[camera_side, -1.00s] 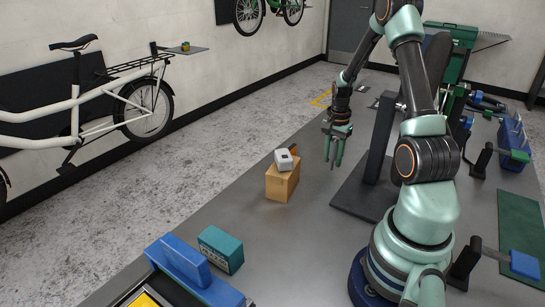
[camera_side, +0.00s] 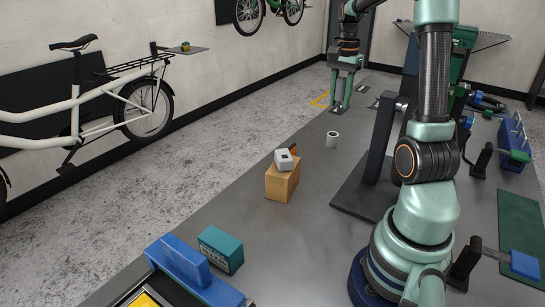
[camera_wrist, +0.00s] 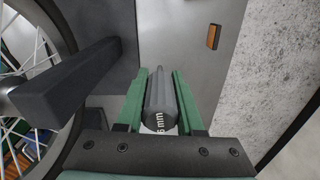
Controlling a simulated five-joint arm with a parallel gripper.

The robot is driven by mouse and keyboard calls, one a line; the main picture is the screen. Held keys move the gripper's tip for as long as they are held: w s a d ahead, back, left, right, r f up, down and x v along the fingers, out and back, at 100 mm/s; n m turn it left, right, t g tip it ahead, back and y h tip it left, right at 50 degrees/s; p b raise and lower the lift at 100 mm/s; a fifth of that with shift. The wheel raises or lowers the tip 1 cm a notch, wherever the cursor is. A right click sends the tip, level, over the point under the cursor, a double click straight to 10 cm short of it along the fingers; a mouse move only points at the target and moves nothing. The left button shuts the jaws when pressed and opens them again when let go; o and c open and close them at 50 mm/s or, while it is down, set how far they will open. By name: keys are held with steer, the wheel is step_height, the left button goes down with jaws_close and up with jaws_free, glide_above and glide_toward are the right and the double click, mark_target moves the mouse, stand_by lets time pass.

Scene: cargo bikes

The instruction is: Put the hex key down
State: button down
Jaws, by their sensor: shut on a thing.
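The hex key (camera_wrist: 160,98) is in the wrist view, a dark grey bar with "mm" lettering on its near end. It lies between the two green fingers of my gripper (camera_wrist: 160,78), which are shut on it. In the side view my gripper (camera_side: 340,108) points down near the far end of the grey workbench (camera_side: 300,235). The key is too small there to make out clearly.
A cardboard box (camera_side: 282,183) carries a white device (camera_side: 284,160). A teal box (camera_side: 220,249) and blue holder (camera_side: 190,272) are at the front. A dark stand (camera_side: 382,140) rises to the right.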

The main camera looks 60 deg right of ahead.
steer(key=w+a+n, duration=0.2)
steer(key=a+n, duration=1.5)
steer(key=a, duration=1.3)
step_height(320, 180, down, 19)
steer(key=shift+s+d+f, duration=0.1)
steer(key=shift+d+f, duration=0.05)
steer(key=shift+f, duration=0.1)
steer(key=c, duration=0.5)
jaws_free()
steer(key=shift+c, duration=0.2)
